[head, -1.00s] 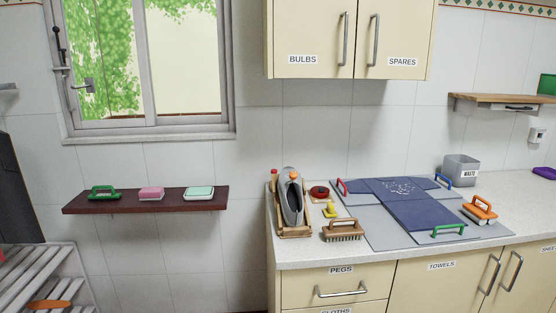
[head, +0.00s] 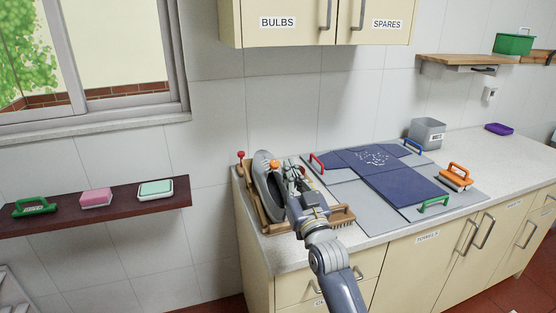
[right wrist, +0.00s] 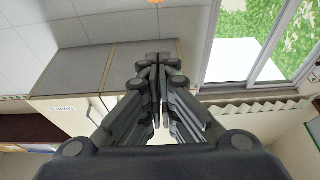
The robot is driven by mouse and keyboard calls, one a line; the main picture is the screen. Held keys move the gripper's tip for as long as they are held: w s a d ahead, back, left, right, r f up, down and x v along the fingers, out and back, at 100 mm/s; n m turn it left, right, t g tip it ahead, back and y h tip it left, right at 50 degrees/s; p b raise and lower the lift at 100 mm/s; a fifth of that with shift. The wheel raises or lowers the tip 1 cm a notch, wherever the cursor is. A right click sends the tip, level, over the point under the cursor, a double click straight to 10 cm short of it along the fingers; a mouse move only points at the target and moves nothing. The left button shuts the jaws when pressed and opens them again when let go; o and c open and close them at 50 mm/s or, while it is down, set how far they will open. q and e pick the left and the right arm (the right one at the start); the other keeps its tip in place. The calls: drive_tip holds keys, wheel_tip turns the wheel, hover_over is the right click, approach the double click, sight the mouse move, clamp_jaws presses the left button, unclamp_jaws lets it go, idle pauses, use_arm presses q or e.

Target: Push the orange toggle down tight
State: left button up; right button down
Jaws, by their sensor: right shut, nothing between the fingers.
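The orange toggle (head: 275,165) is a small round knob at the top of the stone-grey upright disc (head: 262,173), in a wooden frame (head: 246,192) at the counter's left end. My right gripper (head: 291,169) is shut and empty, close to the knob's right in the head view; I cannot tell whether it touches. It hides part of the disc and frame. In the right wrist view its closed fingers (right wrist: 158,62) point up the picture, and a bit of orange (right wrist: 153,2), likely the toggle, shows at the top edge. My left gripper is out of view.
A red knob (head: 240,155) stands left of the disc. An orange-handled brush (head: 456,178) and grey bin (head: 427,133) are further right. Wall cupboards (head: 300,30) hang above.

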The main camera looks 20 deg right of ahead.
sight(279, 163)
drive_tip(key=w, duration=0.2)
drive_tip(key=w+p, duration=0.1)
drive_tip(key=w, duration=0.2)
drive_tip(key=w+f, duration=0.1)
drive_tip(key=w, duration=0.1)
drive_tip(key=shift+w+a+p, duration=0.2)
drive_tip(key=shift+w+p, duration=0.2)
drive_tip(key=shift+w+f, duration=0.1)
drive_tip(key=shift+f, duration=0.1)
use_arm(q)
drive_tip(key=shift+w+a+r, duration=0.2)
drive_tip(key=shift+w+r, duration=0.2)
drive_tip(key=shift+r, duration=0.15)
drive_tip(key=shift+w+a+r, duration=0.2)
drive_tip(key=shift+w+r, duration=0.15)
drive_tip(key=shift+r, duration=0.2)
use_arm(e)
drive_tip(key=shift+f, duration=0.1)
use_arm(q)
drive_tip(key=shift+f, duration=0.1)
use_arm(e)
drive_tip(key=shift+f, duration=0.1)
